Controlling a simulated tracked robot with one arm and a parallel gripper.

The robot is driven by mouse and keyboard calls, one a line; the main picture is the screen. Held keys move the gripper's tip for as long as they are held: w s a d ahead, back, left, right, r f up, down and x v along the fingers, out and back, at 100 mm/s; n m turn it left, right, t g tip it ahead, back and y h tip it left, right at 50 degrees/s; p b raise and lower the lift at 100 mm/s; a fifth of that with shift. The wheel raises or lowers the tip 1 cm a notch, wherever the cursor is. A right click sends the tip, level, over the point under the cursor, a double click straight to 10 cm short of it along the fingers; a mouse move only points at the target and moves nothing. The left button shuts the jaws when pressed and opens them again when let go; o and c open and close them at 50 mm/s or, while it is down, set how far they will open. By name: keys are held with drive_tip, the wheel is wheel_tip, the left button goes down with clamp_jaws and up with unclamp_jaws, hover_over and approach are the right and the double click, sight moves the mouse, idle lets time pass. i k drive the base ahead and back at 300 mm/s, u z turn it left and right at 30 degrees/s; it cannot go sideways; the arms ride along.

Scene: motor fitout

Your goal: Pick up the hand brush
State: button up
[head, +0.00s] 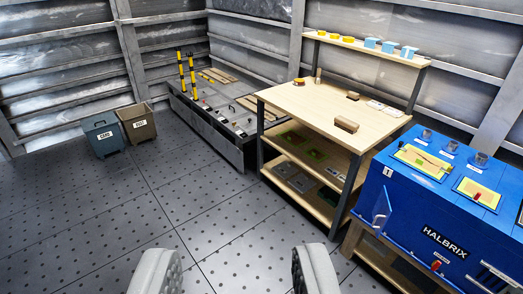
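My gripper (235,268) shows at the bottom of the head view as two grey fingers set wide apart. It is open with only dotted floor between the fingers. A wooden workbench (310,105) stands ahead to the right, beyond the gripper. Several small things lie on its top. One is a brown block-like thing (346,125) near the front edge, and another is a smaller brown thing (353,96) behind it. Either could be the hand brush, but they are too small to tell. My gripper is far from both and touches nothing.
A blue HALBRIX machine (440,210) with an open flap stands at the right. A blue-grey bin (102,133) and a brown bin (137,123) stand at the left. The floor at left and centre is clear.

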sight(343, 123)
drive_tip(key=u, duration=0.1)
drive_tip(key=i, duration=1.5)
drive_tip(key=z, duration=0.5)
drive_tip(key=i, duration=1.6)
drive_tip(key=z, duration=0.55)
drive_tip(key=i, duration=0.65)
drive_tip(key=z, duration=0.25)
